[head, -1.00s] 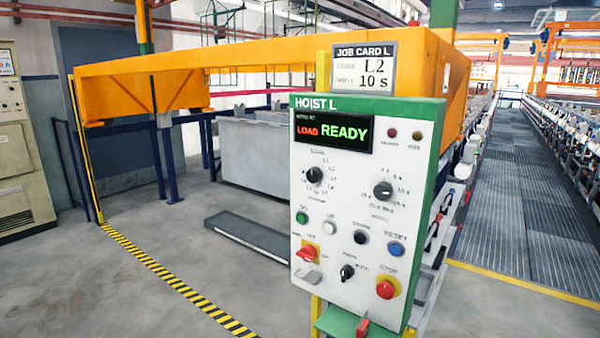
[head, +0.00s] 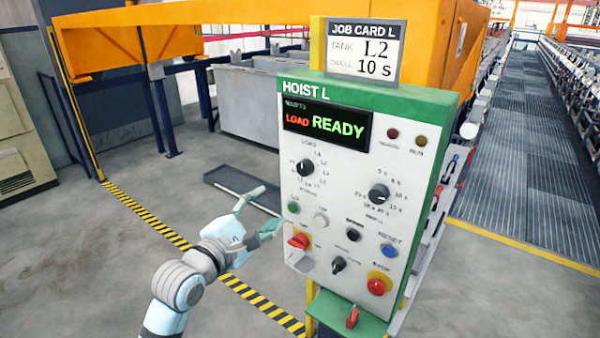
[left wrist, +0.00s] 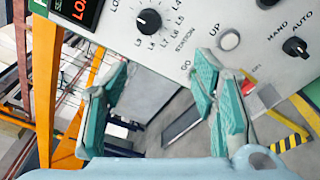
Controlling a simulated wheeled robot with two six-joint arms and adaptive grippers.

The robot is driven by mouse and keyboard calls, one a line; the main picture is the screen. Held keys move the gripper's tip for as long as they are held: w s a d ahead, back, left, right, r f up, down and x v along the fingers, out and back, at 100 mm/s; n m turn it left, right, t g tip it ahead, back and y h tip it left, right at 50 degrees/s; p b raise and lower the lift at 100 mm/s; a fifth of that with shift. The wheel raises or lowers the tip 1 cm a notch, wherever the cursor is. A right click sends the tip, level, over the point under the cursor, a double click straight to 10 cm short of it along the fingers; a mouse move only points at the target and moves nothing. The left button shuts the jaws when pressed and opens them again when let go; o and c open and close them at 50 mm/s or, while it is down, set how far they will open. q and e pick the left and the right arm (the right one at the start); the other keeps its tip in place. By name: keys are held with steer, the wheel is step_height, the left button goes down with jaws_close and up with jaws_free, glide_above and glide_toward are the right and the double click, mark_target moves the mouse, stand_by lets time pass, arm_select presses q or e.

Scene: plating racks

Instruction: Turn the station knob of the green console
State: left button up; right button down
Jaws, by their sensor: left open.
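The green-topped console (head: 350,215), marked HOIST L, has a white face. Its black station knob (head: 305,168) sits upper left, ringed by LOAD and L labels; its exact pointer direction is too small to tell. The knob also shows at the top of the left wrist view (left wrist: 149,20). The display (head: 327,125) reads LOAD in red and READY in green. My left gripper (head: 266,210) is open and empty, left of the console and below the station knob. In the left wrist view its teal fingers (left wrist: 160,80) are spread apart, not touching the knob.
The dwell knob (head: 379,194), a red stop button (head: 378,283) and a red switch (head: 300,241) share the panel. Open floor with a striped line (head: 150,218) lies to the left.

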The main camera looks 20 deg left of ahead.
arm_select(q)
step_height(320, 180, up, 2)
steer(key=b, duration=0.1)
glide_toward(302, 170)
steer(key=x, duration=0.8)
steer(key=shift+s+d+f, duration=0.1)
steer(key=shift+w, duration=0.3)
steer(key=c, duration=1.2)
steer(key=shift+o, duration=0.2)
